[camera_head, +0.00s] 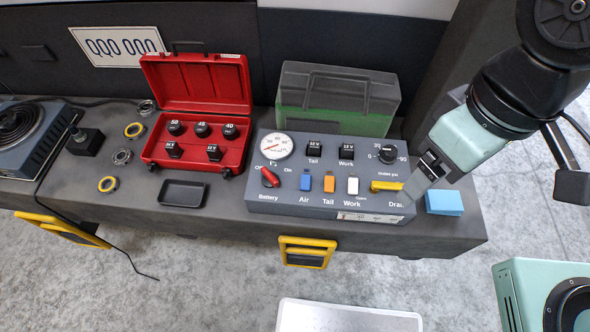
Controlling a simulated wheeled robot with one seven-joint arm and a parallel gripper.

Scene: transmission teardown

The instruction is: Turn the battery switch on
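The battery switch (270,178) is a red rotary handle on a black base, at the left front of the grey control panel (335,212). "Off" and "On" labels stand around it and "Battery" is printed below. The handle is tilted, its upper end toward the left. My gripper (412,188) is at the panel's right end, beside the yellow drain lever (386,186), far from the battery switch. Its fingers are seen edge-on, and I cannot tell whether they are open or touch the lever.
Blue (305,182), orange (329,183) and white (353,185) switches lie between my gripper and the battery switch. A gauge (276,146) and a black knob (387,154) stand behind. A red open case (200,100) is left, a green-grey box (337,97) behind, and a blue block (444,201) right.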

